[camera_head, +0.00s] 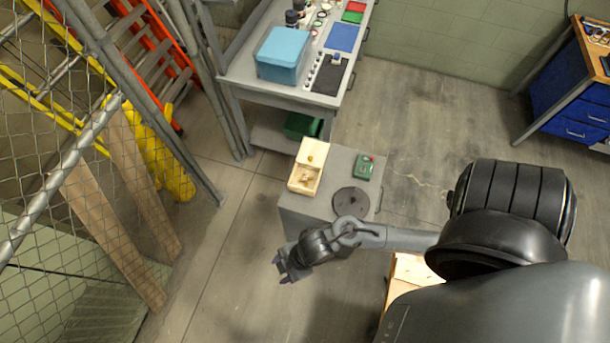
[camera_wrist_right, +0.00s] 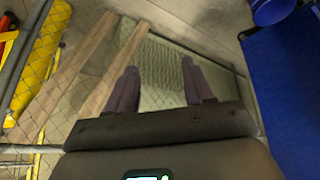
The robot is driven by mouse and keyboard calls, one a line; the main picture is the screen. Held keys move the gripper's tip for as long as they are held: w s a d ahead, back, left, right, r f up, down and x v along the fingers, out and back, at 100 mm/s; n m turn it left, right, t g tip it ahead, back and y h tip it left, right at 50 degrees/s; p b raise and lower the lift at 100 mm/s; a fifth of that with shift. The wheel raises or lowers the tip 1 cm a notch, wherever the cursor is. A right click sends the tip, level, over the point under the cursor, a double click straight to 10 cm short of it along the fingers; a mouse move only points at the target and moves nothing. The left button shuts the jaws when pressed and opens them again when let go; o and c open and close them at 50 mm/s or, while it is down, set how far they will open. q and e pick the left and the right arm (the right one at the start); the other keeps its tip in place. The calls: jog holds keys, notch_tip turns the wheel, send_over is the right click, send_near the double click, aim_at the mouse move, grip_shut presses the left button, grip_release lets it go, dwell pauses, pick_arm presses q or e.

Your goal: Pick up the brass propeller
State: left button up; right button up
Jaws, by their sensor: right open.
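A small brass-coloured piece (camera_head: 307,177) lies in the open part of a light wooden box (camera_head: 293,186); it may be the brass propeller, but it is too small to tell. The box stands on a grey cabinet top (camera_head: 330,165). My right gripper (camera_head: 280,270) is beyond the cabinet's near left corner in the head view, apart from the box. In the right wrist view it (camera_wrist_right: 161,88) is open and empty, its two purple fingers apart over the floor and mesh. My left gripper is not in view.
A dark round disc (camera_head: 350,203) and a green box (camera_head: 364,167) share the cabinet top. A grey workbench (camera_head: 240,75) with a blue box (camera_head: 283,54) stands behind. Wire fencing (camera_head: 60,120) and planks (camera_head: 115,240) are at left. Floor between is clear.

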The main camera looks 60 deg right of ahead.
jog(key=s+d+f+n+g+b, duration=0.1)
jog(key=d+f+n+g+b, duration=0.2)
jog(key=f, duration=0.7)
jog(key=s+d+f+n+g+b, duration=0.1)
jog(key=d+f+n+g+b, duration=0.2)
jog(key=f+b, duration=0.5)
jog(key=t+h+b, duration=0.2)
jog(key=h+b, duration=0.2)
jog(key=b, duration=0.9)
send_over(305, 176)
jog(key=s+a, duration=0.1)
jog(key=f, duration=0.2)
jog(key=shift+w+d+f+b, duration=0.1)
jog(key=shift+f+b, duration=0.4)
jog(key=shift+f, duration=1.95)
jog(key=shift+w+f+b, duration=0.1)
jog(key=shift+f+b, duration=0.4)
jog(key=shift+f, duration=1.9)
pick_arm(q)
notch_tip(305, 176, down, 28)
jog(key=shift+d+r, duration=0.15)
